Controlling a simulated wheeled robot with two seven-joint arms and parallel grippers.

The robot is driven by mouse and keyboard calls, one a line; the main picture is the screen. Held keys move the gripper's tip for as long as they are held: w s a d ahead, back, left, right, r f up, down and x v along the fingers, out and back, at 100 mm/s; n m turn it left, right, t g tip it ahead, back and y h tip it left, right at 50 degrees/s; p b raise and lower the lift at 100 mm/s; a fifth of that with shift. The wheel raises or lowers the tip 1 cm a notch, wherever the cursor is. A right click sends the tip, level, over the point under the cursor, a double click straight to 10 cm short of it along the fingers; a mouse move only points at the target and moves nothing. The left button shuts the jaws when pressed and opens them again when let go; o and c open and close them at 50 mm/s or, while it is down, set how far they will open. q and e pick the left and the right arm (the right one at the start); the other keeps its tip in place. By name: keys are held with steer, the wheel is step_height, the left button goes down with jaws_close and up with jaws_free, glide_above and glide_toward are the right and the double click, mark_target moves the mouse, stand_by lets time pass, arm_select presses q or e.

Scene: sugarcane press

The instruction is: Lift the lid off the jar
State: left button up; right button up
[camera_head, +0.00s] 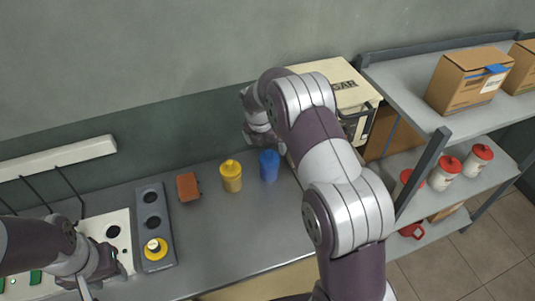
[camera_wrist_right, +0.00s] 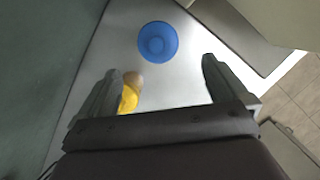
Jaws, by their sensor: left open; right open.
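A blue jar (camera_head: 270,166) stands upright on the counter, and its round blue lid (camera_wrist_right: 158,41) is seen from above in the right wrist view. A yellow jar (camera_head: 231,178) with a knobbed yellow lid stands to its left; it shows partly behind a finger in the right wrist view (camera_wrist_right: 129,99). My right gripper (camera_wrist_right: 160,72) is open and empty, pointing down above the counter near the blue jar. In the head view, my right gripper (camera_head: 258,136) is partly hidden by its own arm. My left gripper (camera_head: 112,268) is open at the lower left, beside the grey holder.
A grey holder (camera_head: 152,197) with round wells has a yellow-and-white item (camera_head: 155,248) in its near well. A reddish-brown block (camera_head: 188,187) lies left of the yellow jar. A cream box-like machine (camera_head: 335,82) stands behind my right arm. Red-lidded jars (camera_head: 445,172) stand on the right shelf.

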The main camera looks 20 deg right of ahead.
mark_target(269, 151)
steer(key=x, duration=0.3)
steer(key=shift+w+d, duration=0.15)
steer(key=shift+w, duration=0.15)
steer(key=shift+p+x, duration=0.8)
steer(key=shift+x, duration=0.1)
steer(key=x, duration=0.2)
steer(key=shift+w+d+f, duration=0.15)
steer(key=shift+f, duration=0.1)
steer(key=shift+w+d+f, duration=0.1)
steer(key=shift+w+f, duration=0.1)
steer(key=shift+f, duration=0.05)
steer(key=shift+s+r, duration=0.15)
steer(key=c, duration=1.1)
arm_select(q)
step_height(269, 151, up, 2)
steer(key=shift+w, duration=0.15)
